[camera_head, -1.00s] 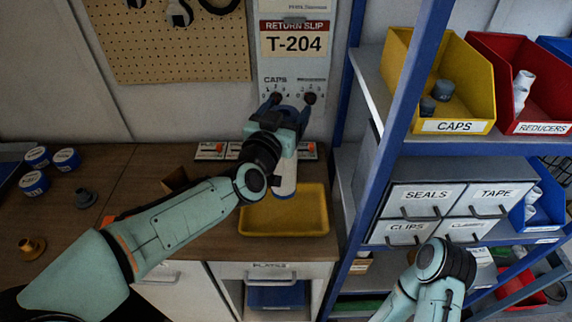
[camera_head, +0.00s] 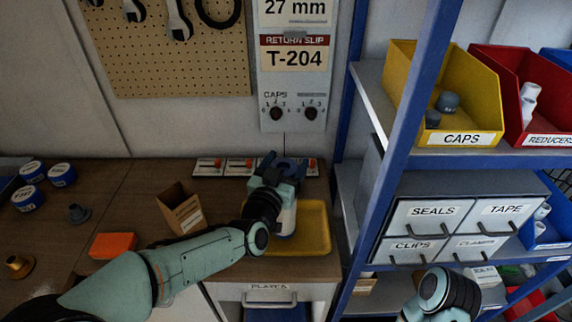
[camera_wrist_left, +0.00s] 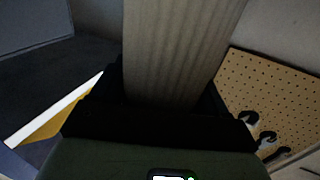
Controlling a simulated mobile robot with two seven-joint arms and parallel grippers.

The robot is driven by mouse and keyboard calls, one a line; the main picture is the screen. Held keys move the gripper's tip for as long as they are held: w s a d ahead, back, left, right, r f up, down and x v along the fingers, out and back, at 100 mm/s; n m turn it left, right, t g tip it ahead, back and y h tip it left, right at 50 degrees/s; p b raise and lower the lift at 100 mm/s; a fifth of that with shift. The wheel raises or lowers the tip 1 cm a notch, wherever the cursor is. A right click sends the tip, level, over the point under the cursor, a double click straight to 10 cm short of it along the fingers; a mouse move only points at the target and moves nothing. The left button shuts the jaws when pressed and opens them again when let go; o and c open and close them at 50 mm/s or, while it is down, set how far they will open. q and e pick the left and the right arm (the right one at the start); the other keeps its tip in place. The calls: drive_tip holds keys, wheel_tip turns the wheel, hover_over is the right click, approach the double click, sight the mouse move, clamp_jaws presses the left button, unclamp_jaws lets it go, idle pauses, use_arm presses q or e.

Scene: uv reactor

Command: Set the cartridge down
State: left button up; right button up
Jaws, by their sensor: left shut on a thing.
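My left gripper (camera_head: 285,167) is shut on the cartridge, whose white lower part (camera_head: 287,219) shows below the hand in the head view. The cartridge hangs about upright over the yellow tray (camera_head: 318,222) on the workbench. I cannot tell whether its lower end touches the tray, as my left arm covers part of it. In the left wrist view a pale ribbed body (camera_wrist_left: 182,50), the cartridge, rises between the dark fingers. My right arm shows at the lower right of the head view, but its fingers are out of the picture.
An open cardboard box (camera_head: 182,210) and an orange block (camera_head: 113,245) are left of the tray. A blue shelf post (camera_head: 400,130) and drawers (camera_head: 430,213) stand at the right. A dial panel (camera_head: 293,112) hangs behind.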

use_arm(q)
drive_tip(key=shift+f, duration=0.15)
drive_tip(key=o, duration=1.5)
drive_tip(key=shift+c, duration=0.2)
drive_tip(key=shift+o, duration=0.6)
drive_tip(key=shift+r, duration=0.25)
drive_tip(key=b+v, duration=0.2)
drive_tip(key=v, duration=1)
drive_tip(key=shift+b, duration=0.3)
use_arm(e)
drive_tip(key=f, duration=0.1)
drive_tip(key=s+f, duration=0.1)
drive_tip(key=f, duration=0.1)
drive_tip(key=shift+s, duration=0.2)
